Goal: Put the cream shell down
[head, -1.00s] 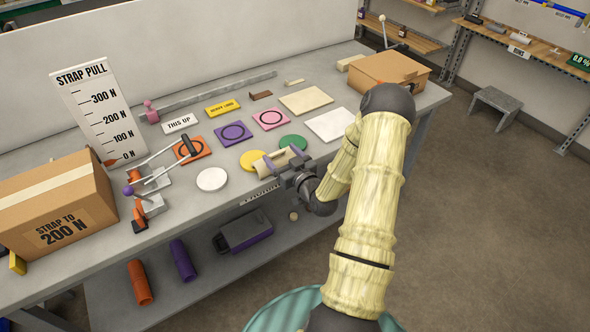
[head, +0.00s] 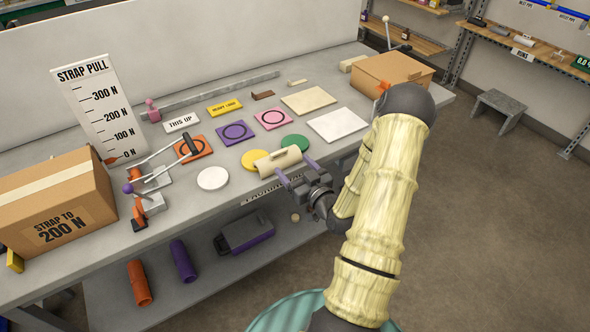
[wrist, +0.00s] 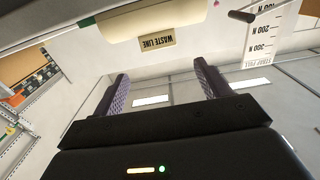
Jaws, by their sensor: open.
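The cream shell (head: 278,162) is a short half-pipe piece with a small tab on top. It lies on the bench near its front edge, between the yellow disc (head: 252,160) and the green disc (head: 295,143), partly covering the yellow one. My gripper (head: 297,171) is open and empty, its two purple fingers just in front of the shell and apart from it. In the wrist view the shell (wrist: 150,22) spans the top, beyond the open fingers (wrist: 161,82). The shell's underside is hidden.
A white disc (head: 213,178) lies left of the shell. Purple (head: 235,132), pink (head: 272,118) and orange (head: 193,148) squares and a white plate (head: 338,124) lie behind it. A lever tool (head: 150,182) and a large carton (head: 55,205) stand at left, a smaller box (head: 392,76) at back right.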

